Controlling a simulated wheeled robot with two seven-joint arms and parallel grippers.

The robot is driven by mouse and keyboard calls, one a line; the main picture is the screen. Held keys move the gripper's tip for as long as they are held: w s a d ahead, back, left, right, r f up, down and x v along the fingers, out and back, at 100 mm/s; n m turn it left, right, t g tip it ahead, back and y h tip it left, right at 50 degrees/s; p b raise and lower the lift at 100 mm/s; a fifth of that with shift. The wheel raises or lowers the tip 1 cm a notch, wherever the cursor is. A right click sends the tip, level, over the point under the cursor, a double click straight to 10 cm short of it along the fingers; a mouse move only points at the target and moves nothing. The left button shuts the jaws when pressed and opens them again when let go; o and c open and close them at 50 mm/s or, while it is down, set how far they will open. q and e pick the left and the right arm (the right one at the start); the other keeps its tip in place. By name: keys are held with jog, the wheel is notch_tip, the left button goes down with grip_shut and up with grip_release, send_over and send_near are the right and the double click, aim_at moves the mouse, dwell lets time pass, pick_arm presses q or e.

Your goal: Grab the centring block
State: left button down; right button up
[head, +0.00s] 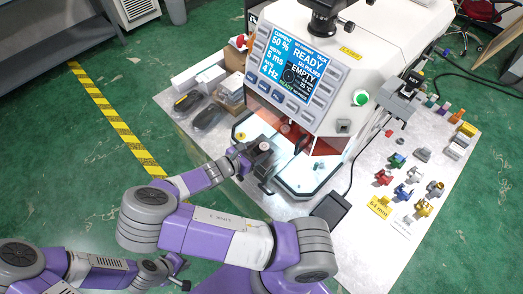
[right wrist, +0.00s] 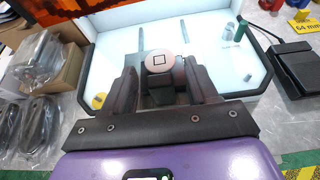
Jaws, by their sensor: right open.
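A round, pale piece with a square outline on its face (right wrist: 160,62), which looks like the centring block, shows in the right wrist view between my right gripper's fingers (right wrist: 168,82). The jaws are apart, with a dark part low between them; I cannot tell whether they touch the piece. In the head view, my right gripper (head: 262,157) is at the left side of the lit machine tray (head: 302,190), and a small pale top (head: 264,146) shows at it. My left gripper (head: 178,276) is low at the left, off the table; its jaws are too small to read.
The marking machine (head: 318,75) with its lit screen stands behind the tray. Bagged dark parts (head: 192,108) and a cardboard box (head: 230,85) lie to the left. Several small coloured clamps (head: 397,160) stand on the right of the table. A black pedal (head: 331,208) is in front.

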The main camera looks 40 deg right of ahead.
grip_shut()
jog(key=shift+r, duration=0.15)
